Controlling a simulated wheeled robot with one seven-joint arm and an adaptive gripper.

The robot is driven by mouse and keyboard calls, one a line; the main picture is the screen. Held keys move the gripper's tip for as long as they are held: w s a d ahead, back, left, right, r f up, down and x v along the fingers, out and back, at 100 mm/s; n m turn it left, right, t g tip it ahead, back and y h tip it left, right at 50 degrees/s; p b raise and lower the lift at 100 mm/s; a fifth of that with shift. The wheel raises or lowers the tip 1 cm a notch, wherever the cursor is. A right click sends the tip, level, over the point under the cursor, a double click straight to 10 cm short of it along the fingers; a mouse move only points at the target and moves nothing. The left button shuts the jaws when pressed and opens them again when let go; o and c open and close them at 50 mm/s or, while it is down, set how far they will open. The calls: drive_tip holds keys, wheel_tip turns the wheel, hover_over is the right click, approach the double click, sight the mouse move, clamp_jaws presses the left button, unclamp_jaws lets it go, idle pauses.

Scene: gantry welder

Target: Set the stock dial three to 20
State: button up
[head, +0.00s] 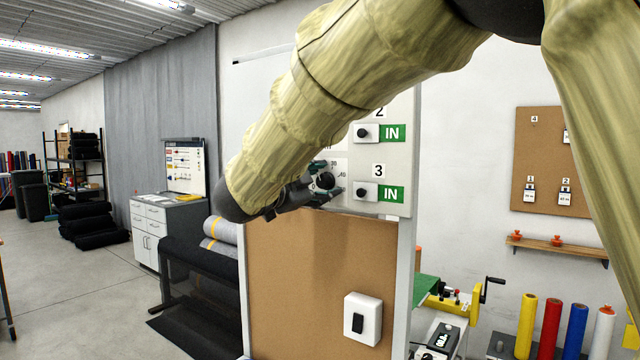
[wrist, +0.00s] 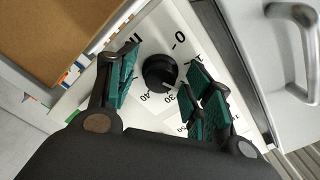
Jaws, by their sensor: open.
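The stock dial is a round black knob (wrist: 160,71) on a white plate (wrist: 150,28) with printed numbers; 0, 30 and 40 are readable around it in the wrist view. A small light mark shows on the knob's lower rim, toward the 30, but I cannot read its setting surely. My gripper (wrist: 160,68) is open, with green-padded fingers on both sides of the knob; I cannot tell whether they touch it. In the head view my gripper (head: 333,180) is at the panel, left of the number 3 label (head: 378,170), and partly covers the dial.
Right of the dial, a small black switch knob (head: 363,191) sits beside a green IN sign (head: 391,194). A similar row marked 2 (head: 379,112) is above. Brown board (head: 320,270) lies below. In the wrist view a grey handle (wrist: 304,50) stands at right.

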drive_tip(key=shift+s+a, duration=0.1)
drive_tip(key=v, duration=0.7)
drive_tip(key=shift+s, duration=0.1)
drive_tip(key=shift+f, duration=0.1)
